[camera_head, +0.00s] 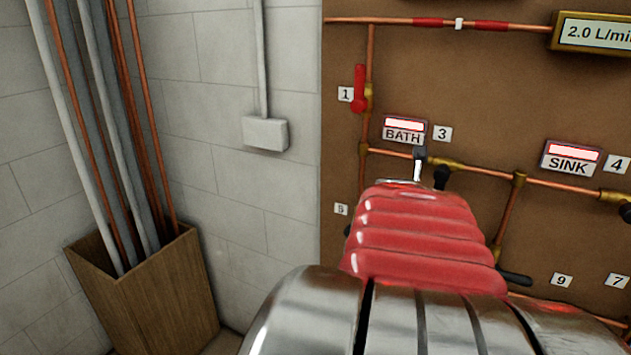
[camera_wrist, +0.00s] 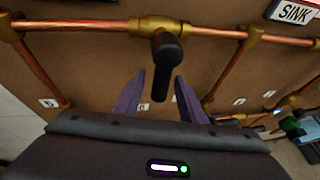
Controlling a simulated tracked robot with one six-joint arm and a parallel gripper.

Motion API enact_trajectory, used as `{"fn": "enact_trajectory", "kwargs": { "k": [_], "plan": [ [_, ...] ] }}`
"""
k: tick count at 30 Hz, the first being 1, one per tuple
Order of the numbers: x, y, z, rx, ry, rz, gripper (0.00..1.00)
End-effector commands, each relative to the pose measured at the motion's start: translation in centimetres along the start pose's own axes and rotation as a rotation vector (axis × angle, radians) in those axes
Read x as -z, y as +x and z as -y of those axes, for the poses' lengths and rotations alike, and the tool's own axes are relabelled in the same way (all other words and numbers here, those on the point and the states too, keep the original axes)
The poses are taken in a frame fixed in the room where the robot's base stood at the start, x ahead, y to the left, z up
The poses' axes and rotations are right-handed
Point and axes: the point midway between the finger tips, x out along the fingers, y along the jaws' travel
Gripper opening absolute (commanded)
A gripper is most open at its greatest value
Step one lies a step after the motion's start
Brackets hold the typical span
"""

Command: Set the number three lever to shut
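The number three lever is a dark handle (camera_wrist: 166,65) on a brass valve (camera_wrist: 160,26) in a copper pipe. In the wrist view it hangs down across the pipe line. In the head view the lever (camera_head: 441,178) shows small, below the label 3 (camera_head: 443,134) and right of the BATH sign (camera_head: 404,131). My gripper (camera_wrist: 160,77) is open, its two purple fingers pointing at the lever, one either side. Gaps show between lever and fingers; whether the tips reach past it I cannot tell. In the head view my red-sleeved arm hides most of the gripper.
A red lever (camera_head: 359,88) by label 1 points up on the left pipe. A SINK sign (camera_head: 569,159) with label 4 is to the right, and a flow display (camera_head: 590,32) is above. A wooden bin (camera_head: 160,295) of pipes stands at left. Other pipes and valves lie below.

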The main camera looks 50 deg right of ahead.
Motion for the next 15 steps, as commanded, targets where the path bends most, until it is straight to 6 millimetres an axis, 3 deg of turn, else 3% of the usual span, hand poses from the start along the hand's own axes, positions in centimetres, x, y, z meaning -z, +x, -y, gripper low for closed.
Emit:
{"fn": "enact_trajectory", "kwargs": {
  "k": [7, 15],
  "plan": [
    [-0.1, -2.7, 0.1, -0.001, 0.001, 0.002, 0.37],
    [0.0, -3.5, 0.1, 0.001, 0.001, 0.001, 0.37]
  ]
}}
